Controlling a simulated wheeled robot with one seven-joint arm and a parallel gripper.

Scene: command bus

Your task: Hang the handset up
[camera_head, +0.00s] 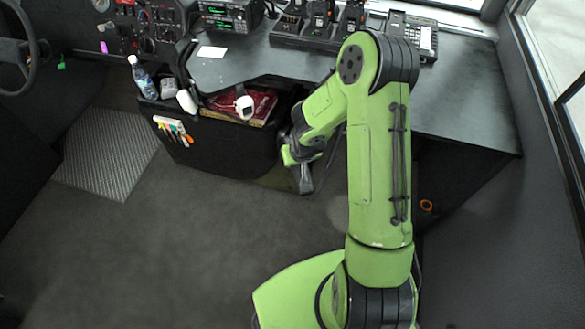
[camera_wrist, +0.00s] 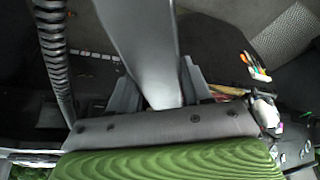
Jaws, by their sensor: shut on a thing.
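My gripper (camera_wrist: 160,92) is shut on a long, smooth grey piece, which I take to be the handset (camera_wrist: 145,45). It runs up the wrist view from between the two fingers. In the head view my gripper (camera_head: 301,163) is low in front of the desk's front edge, right of the black bin. A dark grey piece shows at its tip there, but I cannot tell handset from finger. A desk phone with a keypad (camera_head: 426,38) stands at the back right of the desk, above and behind my gripper. A black ribbed cord (camera_wrist: 55,60) shows at the left of the wrist view.
Several radios in a black charger (camera_head: 305,40) stand left of the phone. The desk top (camera_head: 455,95) is clear at the right. A black bin (camera_head: 215,145) holding a red book (camera_head: 262,100), a bottle (camera_head: 143,78) and pens (camera_head: 175,131) is left of my gripper.

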